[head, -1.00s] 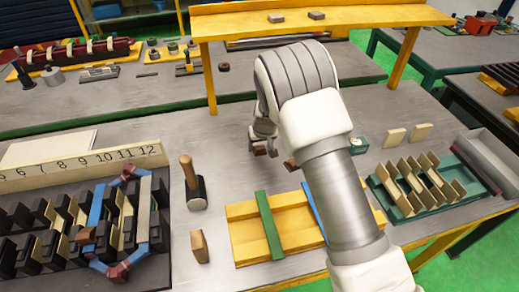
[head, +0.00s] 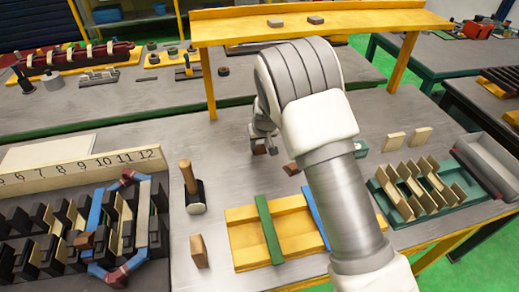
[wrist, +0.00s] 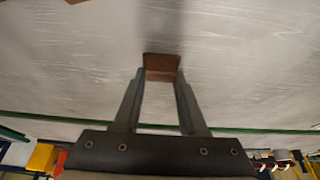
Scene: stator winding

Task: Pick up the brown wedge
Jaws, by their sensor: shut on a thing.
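The brown wedge (wrist: 162,67) is between the tips of my gripper (wrist: 158,78) in the wrist view, with a finger on each side. In the head view my gripper (head: 262,140) points down over the grey bench behind the yellow tray, and the wedge shows as a small brown block (head: 258,150) at its tips. My gripper is shut on it. I cannot tell whether the wedge touches the bench. My arm hides part of the area to the right.
Another small brown piece (head: 291,169) lies close by on the right. A mallet (head: 191,188), a yellow tray (head: 242,236) with green and blue strips, and a green rack (head: 398,202) stand nearer. A yellow shelf (head: 350,22) spans behind. Bench to the gripper's left is clear.

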